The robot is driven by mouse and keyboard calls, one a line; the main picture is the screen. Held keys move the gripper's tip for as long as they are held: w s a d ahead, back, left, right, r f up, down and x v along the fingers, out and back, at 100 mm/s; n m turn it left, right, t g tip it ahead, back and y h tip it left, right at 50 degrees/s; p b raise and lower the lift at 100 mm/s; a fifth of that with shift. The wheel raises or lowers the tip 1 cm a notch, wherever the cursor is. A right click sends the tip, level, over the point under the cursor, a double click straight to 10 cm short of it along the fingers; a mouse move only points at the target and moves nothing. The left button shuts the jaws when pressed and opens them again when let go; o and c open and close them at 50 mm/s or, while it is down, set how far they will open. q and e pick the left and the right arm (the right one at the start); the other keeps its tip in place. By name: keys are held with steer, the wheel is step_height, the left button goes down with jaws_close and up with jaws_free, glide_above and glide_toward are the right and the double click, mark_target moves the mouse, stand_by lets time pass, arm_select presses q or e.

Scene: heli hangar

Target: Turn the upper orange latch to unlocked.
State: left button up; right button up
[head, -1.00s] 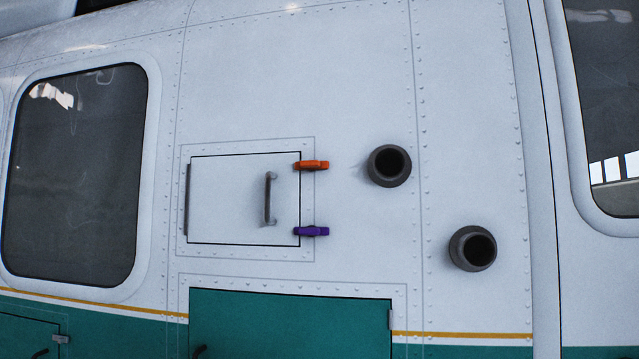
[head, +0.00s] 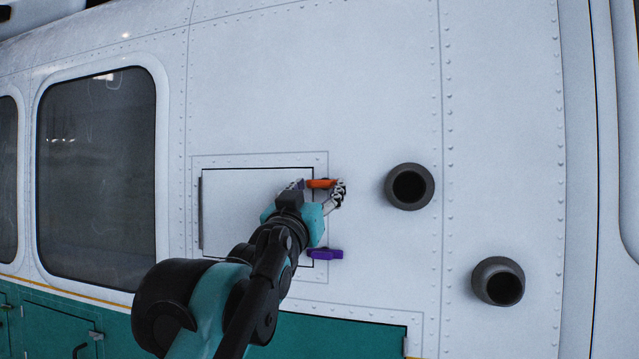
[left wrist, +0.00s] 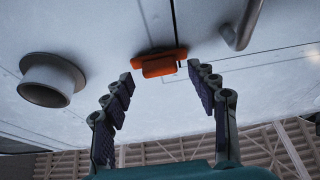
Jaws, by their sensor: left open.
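The upper orange latch (head: 321,184) lies horizontally across the right edge of the small white hatch door (head: 230,200). In the left wrist view the orange latch (left wrist: 159,63) is ahead, between and just beyond the spread fingertips. My left gripper (head: 322,190) is at the latch in the head view and partly covers it. In the left wrist view my left gripper (left wrist: 160,80) is open, with one finger to each side and nothing visibly held. Contact with the latch cannot be told. My right gripper is not in view.
A purple latch (head: 325,254) sits below the orange one. Two dark round pipes stick out to the right, an upper one (head: 409,187) and a lower one (head: 498,281). The hatch handle (left wrist: 241,28) shows in the left wrist view but is hidden by my arm in the head view.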

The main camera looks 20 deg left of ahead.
arm_select(q)
steer(key=shift+w+r, duration=0.3)
steer(key=shift+w, duration=0.1)
steer(key=c, duration=1.2)
steer(key=shift+o, duration=0.2)
